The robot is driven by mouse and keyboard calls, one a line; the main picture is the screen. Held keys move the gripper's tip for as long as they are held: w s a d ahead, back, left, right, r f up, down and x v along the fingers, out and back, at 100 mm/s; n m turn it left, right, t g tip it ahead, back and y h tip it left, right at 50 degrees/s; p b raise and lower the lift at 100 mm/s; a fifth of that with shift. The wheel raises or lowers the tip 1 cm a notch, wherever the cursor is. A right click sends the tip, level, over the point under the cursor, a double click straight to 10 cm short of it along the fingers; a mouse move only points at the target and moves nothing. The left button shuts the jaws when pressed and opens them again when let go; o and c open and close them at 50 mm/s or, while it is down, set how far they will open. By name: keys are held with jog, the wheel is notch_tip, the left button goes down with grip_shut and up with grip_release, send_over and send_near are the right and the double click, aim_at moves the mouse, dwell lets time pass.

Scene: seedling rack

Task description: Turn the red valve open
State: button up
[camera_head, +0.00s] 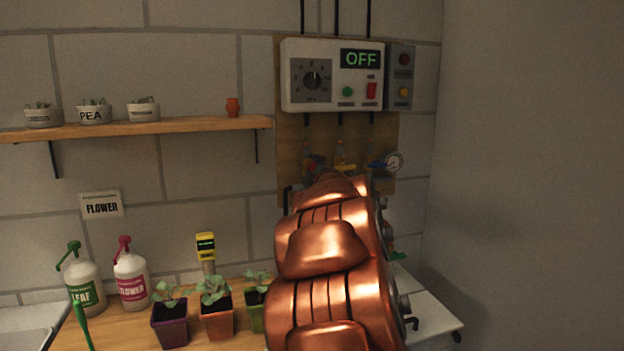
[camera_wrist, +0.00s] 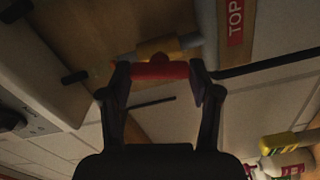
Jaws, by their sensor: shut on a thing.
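The red valve (camera_wrist: 160,71) shows in the wrist view as a short red handle lying crosswise between my fingertips. My gripper (camera_wrist: 158,73) is shut on it, with one dark finger at each end. In the head view my copper-coloured arm reaches up to the valve panel (camera_head: 292,135) and hides most of my gripper and the red valve. The valve's exact angle cannot be told there.
A control box (camera_head: 333,75) reading OFF hangs above the valves. Potted seedlings (camera_head: 215,309) and bottles (camera_head: 131,276) stand on the bench below left.

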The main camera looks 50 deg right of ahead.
jog(key=shift+f+n+b, duration=0.15)
jog(key=shift+n+b, duration=0.55)
jog(key=shift+n, duration=0.8)
jog(key=o, duration=1.1)
jog(key=shift+o, duration=0.2)
jog(key=v, duration=1.2)
